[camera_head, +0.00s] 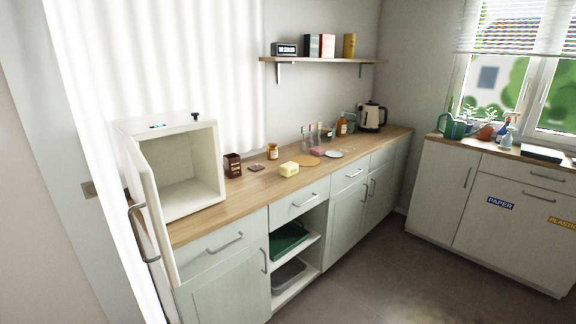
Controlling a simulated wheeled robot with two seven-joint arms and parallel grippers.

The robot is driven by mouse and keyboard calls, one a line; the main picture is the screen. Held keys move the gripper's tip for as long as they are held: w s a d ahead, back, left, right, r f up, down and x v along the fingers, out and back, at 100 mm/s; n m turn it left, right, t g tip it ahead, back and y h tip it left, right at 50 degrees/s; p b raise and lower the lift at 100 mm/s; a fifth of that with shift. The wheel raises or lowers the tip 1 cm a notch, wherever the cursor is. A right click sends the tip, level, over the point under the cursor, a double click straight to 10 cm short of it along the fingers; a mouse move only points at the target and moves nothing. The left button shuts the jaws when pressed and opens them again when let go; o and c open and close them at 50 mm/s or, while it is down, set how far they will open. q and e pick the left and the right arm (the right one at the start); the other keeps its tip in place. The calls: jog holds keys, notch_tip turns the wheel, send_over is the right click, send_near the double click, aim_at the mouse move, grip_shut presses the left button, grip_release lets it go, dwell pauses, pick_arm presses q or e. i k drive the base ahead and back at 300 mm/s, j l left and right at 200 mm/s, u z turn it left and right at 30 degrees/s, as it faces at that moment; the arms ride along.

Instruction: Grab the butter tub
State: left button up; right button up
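A small pale yellow tub (289,169), which looks like the butter tub, sits on the wooden counter (262,187) near its front edge. It stands above the drawer beside the open shelves. Its label is too small to read. Neither of my grippers shows in the head view.
A small white fridge-like box (197,189) stands at the left with its door (151,205) open. Near the tub are a dark brown container (232,165), a jar (272,151), a round board (306,160) and a pink item (317,151). A kettle (372,116) stands farther back.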

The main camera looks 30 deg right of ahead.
aim_at(289, 168)
jog(key=i+l, duration=0.25)
jog(key=l, duration=0.25)
jog(key=i+l+u, duration=0.15)
jog(key=i+l, duration=0.15)
jog(key=l, duration=0.25)
jog(key=i+l, duration=0.2)
jog(key=l, duration=0.35)
jog(key=i+l+u, duration=0.1)
jog(key=i+l, duration=0.15)
jog(key=l, duration=0.3)
jog(key=i+l+u, duration=0.1)
jog(key=l, duration=0.45)
jog(key=i+l, duration=0.3)
jog(key=l, duration=0.3)
jog(key=i+l+u, duration=0.1)
jog(key=l, duration=0.5)
jog(key=i+l+u, duration=0.1)
jog(key=i+l, duration=0.2)
jog(key=l, duration=0.3)
